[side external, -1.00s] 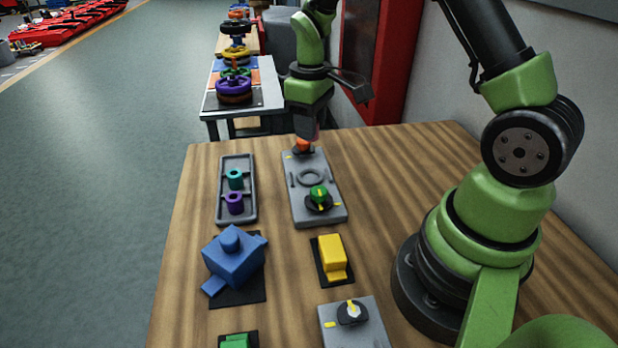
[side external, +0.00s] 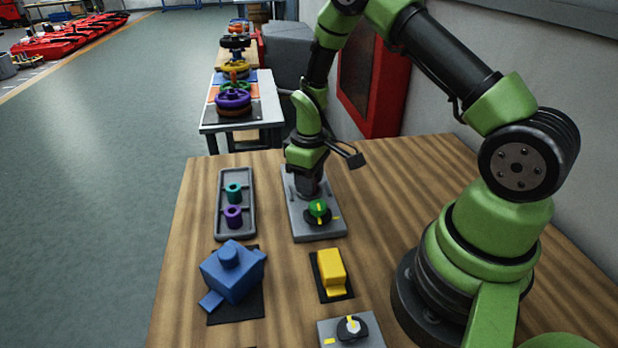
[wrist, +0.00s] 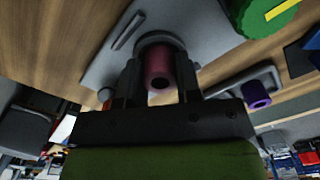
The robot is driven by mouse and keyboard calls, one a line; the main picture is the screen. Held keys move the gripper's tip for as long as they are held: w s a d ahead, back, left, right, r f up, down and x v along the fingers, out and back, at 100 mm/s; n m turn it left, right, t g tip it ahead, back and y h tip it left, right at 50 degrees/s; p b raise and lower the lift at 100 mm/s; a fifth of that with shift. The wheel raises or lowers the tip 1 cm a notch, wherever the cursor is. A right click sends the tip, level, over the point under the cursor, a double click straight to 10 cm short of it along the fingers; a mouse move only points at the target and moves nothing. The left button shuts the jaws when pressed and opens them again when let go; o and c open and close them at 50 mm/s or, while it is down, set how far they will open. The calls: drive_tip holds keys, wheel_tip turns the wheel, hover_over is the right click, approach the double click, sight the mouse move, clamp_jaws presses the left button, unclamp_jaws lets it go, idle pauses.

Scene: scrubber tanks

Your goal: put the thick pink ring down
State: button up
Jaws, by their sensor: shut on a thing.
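The thick pink ring (wrist: 158,68) is a short dark-pink tube with a hole, seen between the fingers of my gripper (wrist: 158,85) in the wrist view. My gripper is shut on it, just over the round seat (wrist: 165,40) of the grey plate (wrist: 205,30). Whether the ring touches the seat I cannot tell.
A green knob with a yellow bar (side external: 318,208) stands on the plate's near end, close to my gripper. A grey tray (side external: 235,175) to the left holds a teal ring (side external: 233,189) and a purple ring (side external: 233,215). A blue block (side external: 232,273) and a yellow block (side external: 331,269) are nearer.

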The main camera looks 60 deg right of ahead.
drive_tip(key=shift+f, duration=0.15)
drive_tip(key=o, duration=1.1)
drive_tip(key=shift+c, duration=0.2)
drive_tip(key=r, duration=1)
drive_tip(key=shift+d, duration=0.2)
drive_tip(key=s+a+r+m+t+y, duration=0.1)
drive_tip(key=s+a+r+m+t, duration=0.2)
drive_tip(key=s+a+r, duration=0.2)
drive_tip(key=s+a+r+m+t, duration=0.2)
drive_tip(key=s+a+r+t, duration=0.2)
drive_tip(key=s+r, duration=0.7)
wheel_tip(320, 180, up, 2)
drive_tip(key=shift+s+a+r+m+y, duration=0.2)
drive_tip(key=shift+s+a+m+y, duration=0.15)
drive_tip(key=shift+a, duration=0.7)
drive_tip(key=shift+o, duration=0.4)
drive_tip(key=shift+s+a, duration=0.1)
drive_tip(key=shift+s, duration=0.15)
